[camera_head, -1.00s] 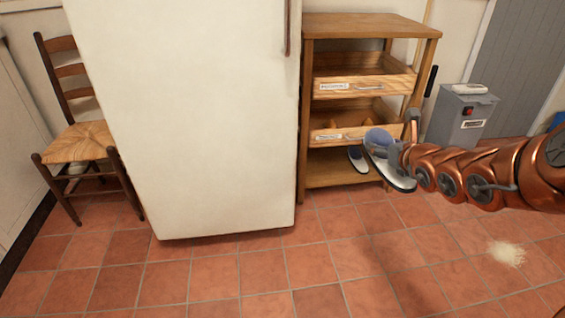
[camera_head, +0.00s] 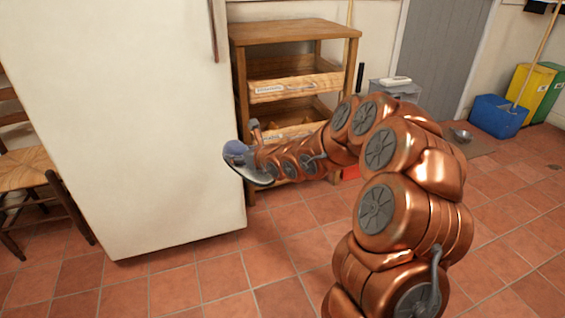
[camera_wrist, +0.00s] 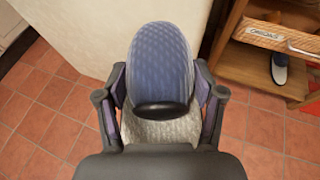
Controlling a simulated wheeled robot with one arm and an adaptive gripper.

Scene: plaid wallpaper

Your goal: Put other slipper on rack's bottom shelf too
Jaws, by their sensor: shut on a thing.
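My gripper (camera_wrist: 160,108) is shut on a slipper (camera_wrist: 160,62) with a blue quilted upper and a pale sole. In the head view the held slipper (camera_head: 246,163) is in the air in front of the rack's left side, near the fridge edge. The wooden rack (camera_head: 290,33) has a top, two drawers and a low shelf. In the wrist view the other slipper (camera_wrist: 279,72) rests on the bottom shelf (camera_wrist: 258,58), at the right. In the head view my arm hides most of that shelf and the slipper there.
A white fridge (camera_head: 125,120) stands directly left of the rack. A woven-seat chair (camera_head: 30,165) is at the far left. A grey bin (camera_head: 395,90) stands right of the rack. A blue bucket (camera_head: 497,117) is farther right. The tiled floor in front is clear.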

